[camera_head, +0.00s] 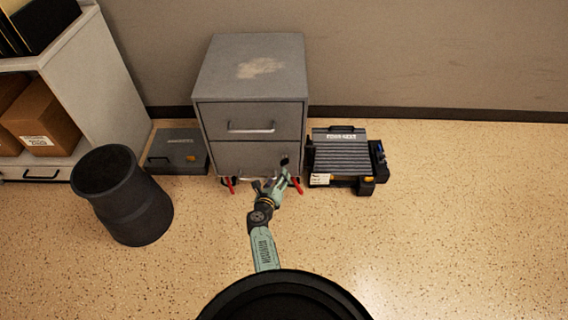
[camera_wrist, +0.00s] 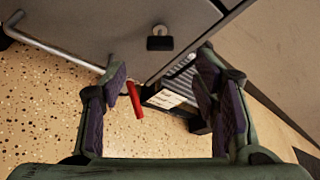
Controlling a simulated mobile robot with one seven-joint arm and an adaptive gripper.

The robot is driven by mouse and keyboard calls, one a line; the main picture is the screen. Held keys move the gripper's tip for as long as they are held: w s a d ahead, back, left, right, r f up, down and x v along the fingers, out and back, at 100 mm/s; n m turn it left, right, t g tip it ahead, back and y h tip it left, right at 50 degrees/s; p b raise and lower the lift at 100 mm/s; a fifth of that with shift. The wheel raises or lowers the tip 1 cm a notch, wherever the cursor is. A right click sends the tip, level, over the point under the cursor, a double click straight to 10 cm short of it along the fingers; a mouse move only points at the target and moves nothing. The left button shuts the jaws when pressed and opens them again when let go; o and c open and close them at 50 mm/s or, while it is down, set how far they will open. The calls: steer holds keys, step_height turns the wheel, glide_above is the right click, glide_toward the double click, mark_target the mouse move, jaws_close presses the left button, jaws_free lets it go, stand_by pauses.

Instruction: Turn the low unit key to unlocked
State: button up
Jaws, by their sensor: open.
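The low unit is a grey two-drawer cabinet (camera_head: 250,121) against the wall; its lower drawer front (camera_wrist: 120,25) fills the top of the wrist view. A small black key (camera_wrist: 160,43) with a round silver lock (camera_wrist: 158,30) sits on that front near its right edge. It shows as a dark spot in the head view (camera_head: 284,160). My gripper (camera_head: 284,178) is low in front of the cabinet's lower right. In the wrist view my gripper (camera_wrist: 160,72) is open and empty, its fingers apart, with the key beyond them and slightly above. Contact with the key is not visible.
Red levers (camera_head: 297,185) stick out under the cabinet; one shows in the wrist view (camera_wrist: 133,100). A dark ribbed unit (camera_head: 343,155) stands close on the right. A flat grey case (camera_head: 177,150) and black bin (camera_head: 122,195) are left. Floor at right is clear.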

mark_target(284, 164)
steer(key=b+x, duration=0.3)
steer(key=x, duration=0.6)
steer(key=shift+w+d+f+b, duration=0.1)
steer(key=shift+d+f+b, duration=0.05)
steer(key=shift+b, duration=0.25)
steer(key=shift+b+x, duration=0.3)
steer(key=shift+x, duration=0.45)
steer(key=shift+c, duration=0.6)
steer(key=c, duration=1)
steer(key=shift+c, duration=0.2)
